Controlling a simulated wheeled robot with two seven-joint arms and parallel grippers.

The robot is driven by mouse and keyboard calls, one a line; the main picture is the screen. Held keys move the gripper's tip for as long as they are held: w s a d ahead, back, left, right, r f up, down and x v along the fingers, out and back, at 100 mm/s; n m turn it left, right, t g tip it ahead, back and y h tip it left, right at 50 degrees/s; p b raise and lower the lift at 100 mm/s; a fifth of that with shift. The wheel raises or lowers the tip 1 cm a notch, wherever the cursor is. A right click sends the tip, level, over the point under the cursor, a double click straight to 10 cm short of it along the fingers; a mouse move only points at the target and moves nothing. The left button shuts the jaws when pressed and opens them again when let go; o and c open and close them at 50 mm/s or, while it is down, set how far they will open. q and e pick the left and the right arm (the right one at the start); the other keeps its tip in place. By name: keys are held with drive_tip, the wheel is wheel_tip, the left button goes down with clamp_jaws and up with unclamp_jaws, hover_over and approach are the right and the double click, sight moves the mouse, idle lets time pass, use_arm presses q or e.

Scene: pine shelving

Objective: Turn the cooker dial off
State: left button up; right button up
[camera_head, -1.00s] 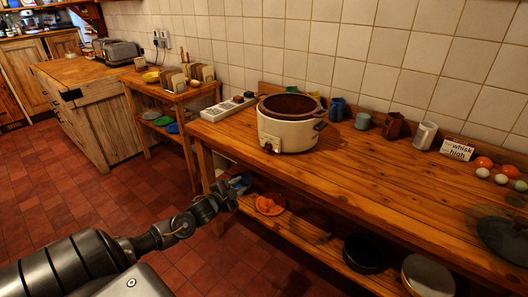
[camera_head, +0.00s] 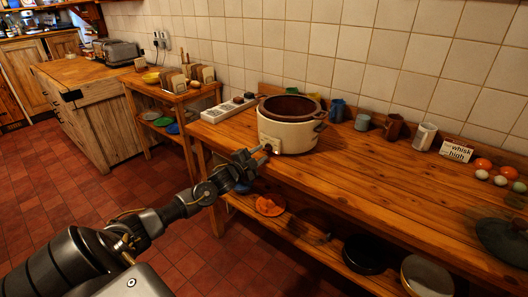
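The cooker (camera_head: 289,123) is a cream pot with a dark brown inner bowl, standing on the wooden table. Its dial (camera_head: 268,146) is on the lower front left side of the body, partly hidden by my gripper. My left gripper (camera_head: 262,152) is at the dial, with its fingertips close to it or touching it; I cannot tell which. The fingers are too small to show whether they are open or shut. My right gripper is not in view.
The wooden table (camera_head: 390,183) has free room right of the cooker. A white tray (camera_head: 228,108) stands left of it, and mugs, a sign (camera_head: 456,150) and eggs line the back. The lower shelf holds an orange bowl (camera_head: 270,205) and dark pans.

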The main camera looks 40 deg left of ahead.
sight(267, 148)
use_arm(q)
drive_tip(key=shift+w, duration=1.4)
clamp_jaws()
